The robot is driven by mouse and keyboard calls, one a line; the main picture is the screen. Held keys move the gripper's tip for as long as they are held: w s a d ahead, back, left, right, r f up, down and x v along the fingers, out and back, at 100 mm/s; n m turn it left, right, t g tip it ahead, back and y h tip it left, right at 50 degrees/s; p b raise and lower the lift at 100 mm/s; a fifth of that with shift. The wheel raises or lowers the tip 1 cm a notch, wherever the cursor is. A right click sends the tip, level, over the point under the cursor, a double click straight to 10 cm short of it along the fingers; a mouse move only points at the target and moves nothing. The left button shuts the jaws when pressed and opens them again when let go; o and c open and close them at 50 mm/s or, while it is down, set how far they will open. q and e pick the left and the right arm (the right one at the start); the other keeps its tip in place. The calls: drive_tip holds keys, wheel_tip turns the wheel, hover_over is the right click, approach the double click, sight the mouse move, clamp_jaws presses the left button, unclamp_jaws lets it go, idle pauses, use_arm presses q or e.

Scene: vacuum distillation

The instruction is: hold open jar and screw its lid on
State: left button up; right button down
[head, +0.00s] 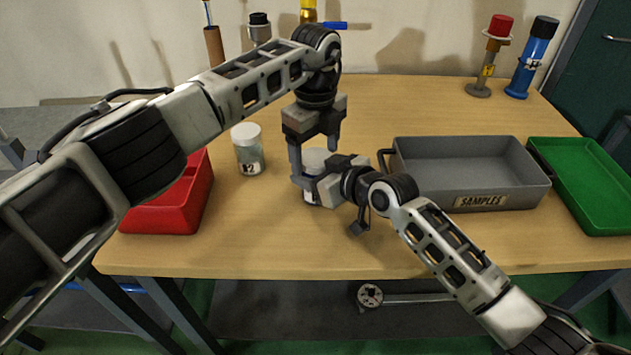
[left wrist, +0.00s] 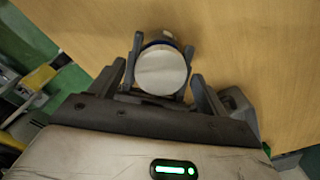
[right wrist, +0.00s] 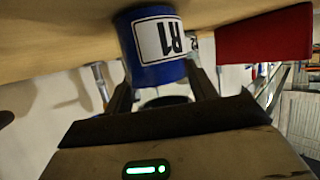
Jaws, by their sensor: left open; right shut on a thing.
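A jar stands on the table in the middle of the head view (head: 314,161). In the right wrist view the jar (right wrist: 153,62) is blue, with an "R1" label upside down in the picture. My right gripper (head: 310,184) is shut on its side. The left wrist view shows a pale round top (left wrist: 161,70) with some blue at its edge; I cannot tell whether this is a lid or the jar's inside. My left gripper (head: 315,162) points down above it, its open fingers on either side. A white-lidded jar marked "K2" (head: 248,149) stands to the left.
A red bin (head: 170,208) lies left, partly behind my left arm. A grey "SAMPLES" tray (head: 478,150) and a green tray (head: 590,185) are at the right. Tall red-capped (head: 489,57) and blue (head: 532,57) items stand at the back. The table's front strip is clear.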

use_arm(q)
drive_tip(key=shift+f, duration=0.25)
drive_tip(key=c, duration=1.1)
drive_tip(key=shift+o, duration=0.2)
drive_tip(key=shift+m, duration=0.7)
drive_tip(key=o, duration=1.1)
drive_tip(key=shift+o, duration=0.2)
wheel_tip(320, 180, up, 12)
